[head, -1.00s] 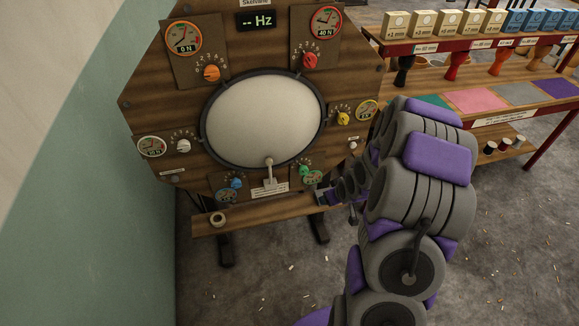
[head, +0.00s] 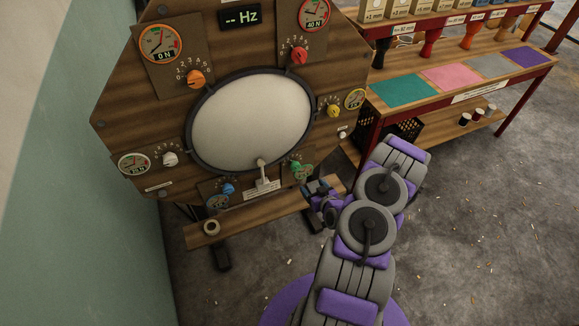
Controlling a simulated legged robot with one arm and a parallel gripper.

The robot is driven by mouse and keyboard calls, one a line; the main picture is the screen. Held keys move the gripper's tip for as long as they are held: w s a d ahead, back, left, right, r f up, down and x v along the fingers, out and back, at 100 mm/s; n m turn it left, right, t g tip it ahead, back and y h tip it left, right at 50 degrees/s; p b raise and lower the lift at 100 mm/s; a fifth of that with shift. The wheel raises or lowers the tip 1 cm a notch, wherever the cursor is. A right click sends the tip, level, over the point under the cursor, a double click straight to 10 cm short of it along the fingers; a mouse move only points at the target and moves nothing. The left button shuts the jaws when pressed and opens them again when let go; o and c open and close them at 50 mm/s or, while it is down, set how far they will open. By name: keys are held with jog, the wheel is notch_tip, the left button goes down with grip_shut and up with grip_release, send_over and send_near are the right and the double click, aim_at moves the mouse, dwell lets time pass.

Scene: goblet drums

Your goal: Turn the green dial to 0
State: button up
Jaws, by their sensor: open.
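The green dial (head: 295,167) is a small knob at the lower right of the wooden octagonal panel (head: 130,97). A small round gauge sits just below and right of it. My gripper (head: 309,189) is just below and right of the green dial and looks apart from it. It is small and dark here, and its fingers are hard to make out. It looks empty. The number at which the green dial points is too small to read.
Other dials surround the drum skin (head: 252,122): orange (head: 195,78), red (head: 300,56), yellow (head: 333,110), white (head: 170,159) and blue (head: 228,189). A small lever (head: 262,173) stands left of the green dial. A wooden ledge (head: 250,222) runs below. A shelf table (head: 440,98) stands right.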

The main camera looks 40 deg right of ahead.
aim_at(297, 168)
jog(key=b+x, duration=0.2)
jog(key=x, duration=0.6)
jog(key=b+x, duration=0.3)
jog(key=x, duration=0.5)
jog(key=shift+w+d+f, duration=0.15)
jog(key=shift+w+d, duration=0.05)
jog(key=shift+d, duration=0.1)
jog(key=shift+w, duration=0.4)
jog(key=shift+f, duration=0.1)
jog(key=shift+c, duration=0.5)
jog(key=c, duration=0.9)
jog(key=shift+c, duration=0.2)
